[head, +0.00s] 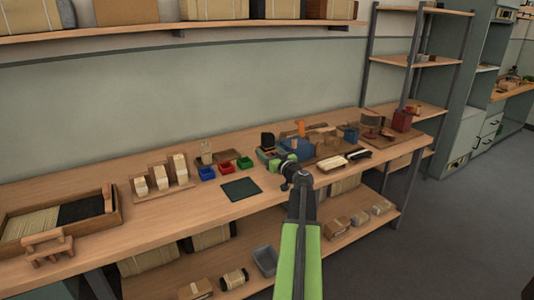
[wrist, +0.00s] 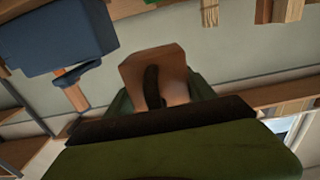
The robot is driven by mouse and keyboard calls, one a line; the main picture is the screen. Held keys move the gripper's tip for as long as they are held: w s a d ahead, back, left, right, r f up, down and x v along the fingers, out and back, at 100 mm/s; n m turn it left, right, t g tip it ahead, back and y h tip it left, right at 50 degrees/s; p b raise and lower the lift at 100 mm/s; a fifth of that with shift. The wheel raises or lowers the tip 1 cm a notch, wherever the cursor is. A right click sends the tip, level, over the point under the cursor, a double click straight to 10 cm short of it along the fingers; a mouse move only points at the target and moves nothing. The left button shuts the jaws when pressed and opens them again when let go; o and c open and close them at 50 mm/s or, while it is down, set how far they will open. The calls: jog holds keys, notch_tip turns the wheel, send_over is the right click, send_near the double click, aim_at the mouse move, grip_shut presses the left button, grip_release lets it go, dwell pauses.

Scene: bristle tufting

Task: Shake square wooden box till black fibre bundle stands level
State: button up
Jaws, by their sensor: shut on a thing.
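My gripper (head: 284,160) is at the end of my green arm, over the front part of the bench, right of centre in the head view. In the wrist view it is shut on a square wooden box (wrist: 136,70), with a dark green finger on either side. A curved black fibre bundle (wrist: 152,88) shows against the box, partly hidden by the dark gripper body below. I cannot tell whether its ends are level. In the head view the held box is too small and covered to make out clearly.
A blue machine (head: 297,149) stands just behind my gripper and shows large in the wrist view (wrist: 62,35). Small blue, red and green bins (head: 225,167) and a dark green mat (head: 241,188) lie to the left. Bare bench lies left of the mat.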

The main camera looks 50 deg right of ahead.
notch_tip(320, 180, down, 3)
jog(key=b, duration=0.3)
jog(key=shift+f, duration=0.2)
notch_tip(320, 180, up, 4)
jog(key=p, duration=0.4)
notch_tip(320, 180, down, 4)
jog(key=b, duration=0.4)
notch_tip(320, 180, up, 4)
jog(key=p, duration=0.4)
notch_tip(320, 180, down, 4)
jog(key=b, duration=0.4)
jog(key=shift+r+p, duration=2)
jog(key=shift+r, duration=0.05)
jog(key=shift+f+b, duration=0.3)
jog(key=shift+b, duration=0.05)
